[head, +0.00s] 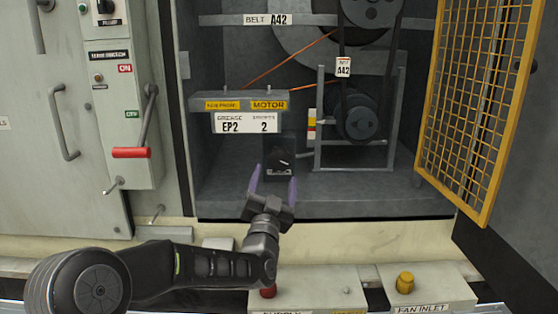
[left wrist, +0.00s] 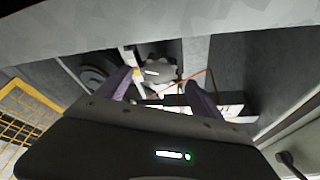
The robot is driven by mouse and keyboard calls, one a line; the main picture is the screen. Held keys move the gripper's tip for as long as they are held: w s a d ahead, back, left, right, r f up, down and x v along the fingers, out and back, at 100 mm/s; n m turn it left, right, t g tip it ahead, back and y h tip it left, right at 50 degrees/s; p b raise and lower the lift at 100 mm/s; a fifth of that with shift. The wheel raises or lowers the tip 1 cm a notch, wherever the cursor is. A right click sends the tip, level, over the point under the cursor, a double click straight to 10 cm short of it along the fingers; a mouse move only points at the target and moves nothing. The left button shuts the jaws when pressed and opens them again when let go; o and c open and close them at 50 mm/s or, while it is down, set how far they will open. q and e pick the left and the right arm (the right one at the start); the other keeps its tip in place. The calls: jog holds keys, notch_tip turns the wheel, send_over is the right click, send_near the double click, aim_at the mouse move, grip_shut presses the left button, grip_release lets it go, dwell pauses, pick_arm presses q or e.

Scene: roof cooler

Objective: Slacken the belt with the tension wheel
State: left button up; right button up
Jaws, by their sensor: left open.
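The belt (head: 342,42) runs between a large upper pulley (head: 371,8) and a lower motor pulley (head: 358,117) inside the open cabinet. A tag reading A42 hangs in front of it. What looks like the tension wheel (head: 280,158) is a dark knob with a pale mark, on a dark block low in the cabinet. In the left wrist view, a grey lobed knob (left wrist: 160,70) shows between the fingertips. My left gripper (head: 275,176) is open and empty, its purple fingers pointing at the block from the front. I cannot tell whether they touch it. My right gripper is out of view.
A yellow mesh guard (head: 475,95) stands swung open at the right. A grease panel (head: 247,122) juts out above the block, with orange lines above it. A red-handled switch (head: 131,153) is at the left. The cabinet floor (head: 390,190) is clear at the right.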

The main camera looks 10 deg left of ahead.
aim_at(278, 163)
pick_arm(q)
jog(key=p+x, duration=0.1)
jog(key=x, duration=0.6)
jog(key=shift+w, duration=0.15)
jog(key=shift+c, duration=0.6)
jog(key=c, duration=1.2)
